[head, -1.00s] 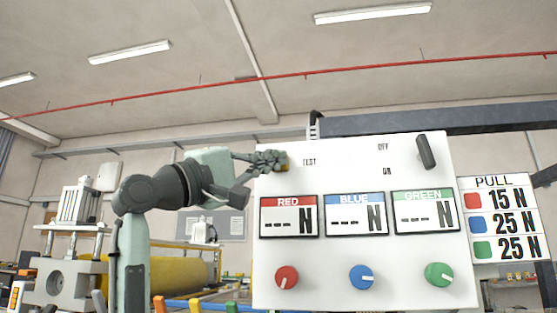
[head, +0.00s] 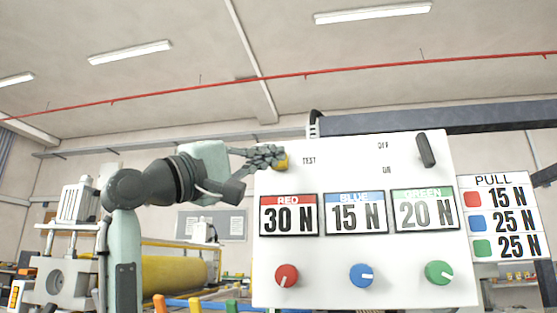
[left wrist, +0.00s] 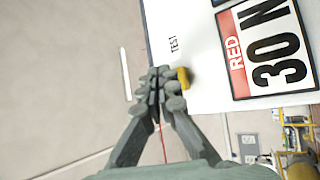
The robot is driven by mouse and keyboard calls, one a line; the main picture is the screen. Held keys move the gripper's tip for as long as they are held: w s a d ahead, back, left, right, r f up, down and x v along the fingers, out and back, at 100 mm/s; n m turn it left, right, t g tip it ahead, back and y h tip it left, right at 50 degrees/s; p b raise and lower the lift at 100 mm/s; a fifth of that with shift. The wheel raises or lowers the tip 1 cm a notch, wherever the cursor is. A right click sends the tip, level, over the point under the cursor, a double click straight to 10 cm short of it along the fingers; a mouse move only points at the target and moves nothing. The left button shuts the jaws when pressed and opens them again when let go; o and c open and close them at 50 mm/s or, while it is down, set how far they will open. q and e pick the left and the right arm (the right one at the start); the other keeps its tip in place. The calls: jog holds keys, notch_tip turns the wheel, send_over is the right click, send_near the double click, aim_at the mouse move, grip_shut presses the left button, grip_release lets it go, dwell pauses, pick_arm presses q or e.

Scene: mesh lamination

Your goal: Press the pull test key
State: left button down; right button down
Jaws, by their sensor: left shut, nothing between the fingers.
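The white control panel (head: 340,175) fills the middle right of the head view. Its yellow test key (head: 281,162) is beside the TEST label and partly hidden by my left gripper (head: 272,155). The gripper is shut and empty, its fingertips at the key; I cannot tell whether they touch it. The key also shows in the left wrist view (left wrist: 184,78), just right of the shut fingertips (left wrist: 160,80). The red display (head: 289,215) reads 30 N, the blue display (head: 356,214) 15 N and the green display (head: 424,210) 20 N. My right gripper is out of view.
Red (head: 286,275), blue (head: 361,276) and green (head: 439,273) knobs are below the displays. A dark lever switch (head: 426,151) is by the OFF and ON labels. A PULL sign (head: 497,217) at right lists red 15 N, blue 25 N, green 25 N.

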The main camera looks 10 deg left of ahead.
pick_arm(q)
jog(key=shift+s, duration=0.1)
jog(key=s, duration=0.5)
jog(key=shift+b, duration=0.3)
jog(key=shift+w, duration=0.1)
dwell(0.6)
